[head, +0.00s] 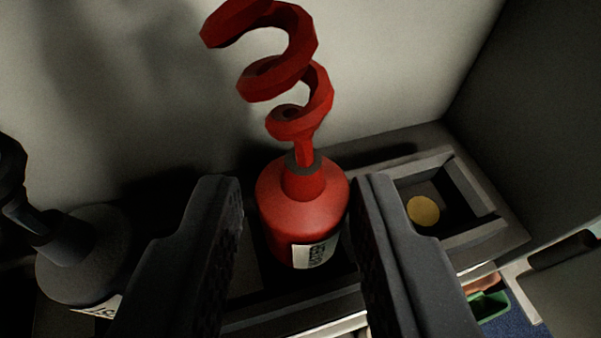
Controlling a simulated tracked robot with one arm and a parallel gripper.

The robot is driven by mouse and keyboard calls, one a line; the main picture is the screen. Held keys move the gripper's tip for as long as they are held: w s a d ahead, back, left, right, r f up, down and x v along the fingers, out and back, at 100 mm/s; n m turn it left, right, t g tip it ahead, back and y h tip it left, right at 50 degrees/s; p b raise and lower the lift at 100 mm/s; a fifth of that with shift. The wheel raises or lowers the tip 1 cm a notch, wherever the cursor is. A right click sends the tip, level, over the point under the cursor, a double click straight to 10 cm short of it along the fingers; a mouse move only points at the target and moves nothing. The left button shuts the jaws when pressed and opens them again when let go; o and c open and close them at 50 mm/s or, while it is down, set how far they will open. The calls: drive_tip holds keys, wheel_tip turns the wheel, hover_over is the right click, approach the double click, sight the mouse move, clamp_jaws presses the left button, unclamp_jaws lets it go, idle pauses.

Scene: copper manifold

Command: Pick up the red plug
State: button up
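The red plug (303,215) stands upright in the middle of the head view, in a slot of a grey holder (470,245). It has a rounded body with a white label and a red coiled cord (290,60) rising from its top. My gripper (295,195) is open, with one dark finger on each side of the plug. The right finger is very close to the plug's right side, and I cannot tell whether it touches. A wider gap shows on the left. The plug's lower end is hidden in the holder.
A dark grey plug (85,255) with a label stands at the left. To the right is an empty square socket (435,195) with a yellow disc (423,211) inside. A pale wall (390,70) is close behind, and a grey side wall (545,120) bounds the right. A green object (488,306) shows lower right.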

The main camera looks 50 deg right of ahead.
sight(298, 172)
drive_tip(key=shift+x, duration=2.15)
drive_tip(key=shift+f, duration=0.1)
drive_tip(key=c, duration=0.6)
